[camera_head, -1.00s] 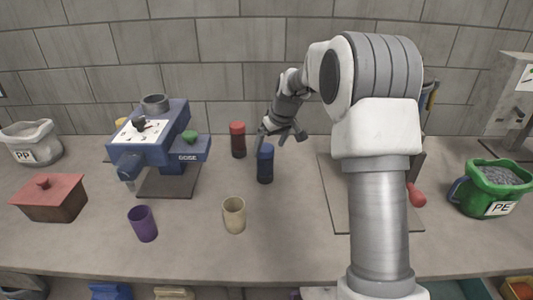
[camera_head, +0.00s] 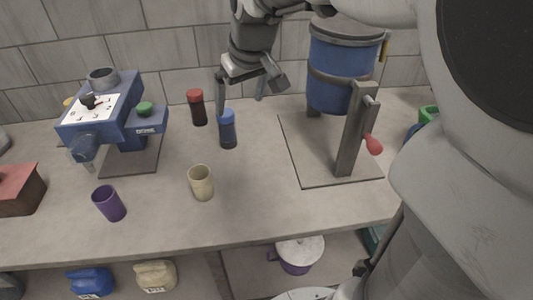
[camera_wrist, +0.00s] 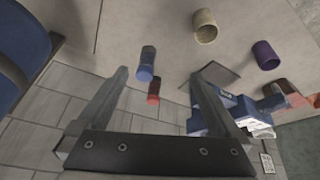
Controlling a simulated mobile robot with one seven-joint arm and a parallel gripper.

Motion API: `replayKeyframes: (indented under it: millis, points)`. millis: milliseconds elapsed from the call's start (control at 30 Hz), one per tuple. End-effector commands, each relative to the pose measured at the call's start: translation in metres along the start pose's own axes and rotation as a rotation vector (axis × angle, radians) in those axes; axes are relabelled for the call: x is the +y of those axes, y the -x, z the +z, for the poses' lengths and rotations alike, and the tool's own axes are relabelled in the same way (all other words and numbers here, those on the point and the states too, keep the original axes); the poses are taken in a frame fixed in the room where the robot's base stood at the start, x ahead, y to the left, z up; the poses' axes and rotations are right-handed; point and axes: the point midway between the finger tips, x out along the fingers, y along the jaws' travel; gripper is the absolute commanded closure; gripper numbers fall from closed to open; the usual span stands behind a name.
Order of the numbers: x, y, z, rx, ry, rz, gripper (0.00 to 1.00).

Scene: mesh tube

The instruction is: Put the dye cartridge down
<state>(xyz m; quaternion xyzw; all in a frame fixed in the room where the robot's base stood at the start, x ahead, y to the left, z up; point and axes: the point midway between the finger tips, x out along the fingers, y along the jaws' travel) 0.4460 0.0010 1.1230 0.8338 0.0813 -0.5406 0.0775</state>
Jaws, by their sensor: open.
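A dark blue cartridge (camera_head: 228,129) with a brighter blue top stands upright on the counter. A dark cartridge with a red top (camera_head: 197,107) stands upright just behind and left of it. The task does not say which of these is the dye cartridge. My gripper (camera_head: 241,95) is open with nothing held between its fingers, above and slightly right of the blue cartridge. In the wrist view the blue cartridge (camera_wrist: 147,61) and the red-topped one (camera_wrist: 153,90) show beyond the spread fingertips (camera_wrist: 158,76).
A beige cup (camera_head: 201,183) and a purple cup (camera_head: 109,204) stand toward the counter's front. A blue machine (camera_head: 104,117) with a dial is at left. A blue drum on a stand (camera_head: 336,68) is at right. Bare counter lies between the beige cup and the stand's plate (camera_head: 318,160).

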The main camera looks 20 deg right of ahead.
Motion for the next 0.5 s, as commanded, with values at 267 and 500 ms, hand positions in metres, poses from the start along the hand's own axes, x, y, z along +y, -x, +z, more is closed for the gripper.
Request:
replayKeyframes:
  millis: [267, 500]
  points:
    - [-0.025, 0.05, 0.084, 0.034, -0.091, 0.039, 0.0]
    - [-0.038, 0.064, 0.153, 0.061, -0.176, 0.06, 0.0]
